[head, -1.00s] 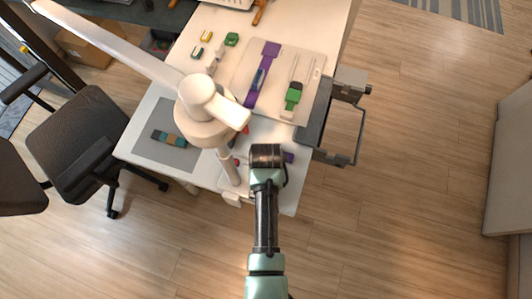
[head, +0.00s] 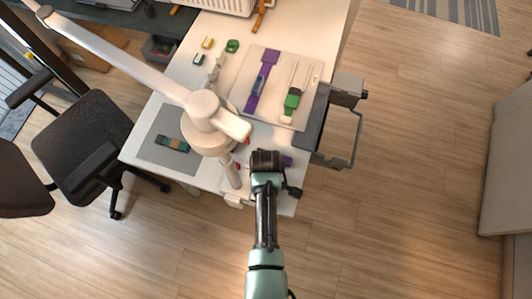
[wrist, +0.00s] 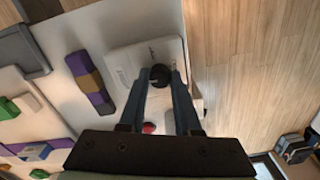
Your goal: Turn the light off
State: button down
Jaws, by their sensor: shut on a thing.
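In the wrist view a white box (wrist: 125,63) lies on the white table near its edge, with a round black knob (wrist: 160,72) on it. My gripper (wrist: 160,82) has its two fingers on either side of the knob, shut on it. A red round part (wrist: 149,128) shows nearer, between the fingers. In the head view my gripper (head: 265,160) is over the table's near edge and its wrist hides the box and knob. A white jointed lamp (head: 207,112) stands just left of it. Whether it is lit I cannot tell.
A pale board (head: 268,80) with purple and green pieces lies beyond my gripper. A grey mat (head: 150,150) is at the left, and a grey metal frame (head: 340,125) juts out at the right. A dark chair (head: 80,140) stands left of the table.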

jog(key=shift+w+n, duration=0.1)
jog(key=shift+n, duration=0.5)
jog(key=c, duration=0.6)
grip_release()
jog(key=shift+r, duration=0.1)
notch_tip(320, 180, up, 13)
dwell(0.6)
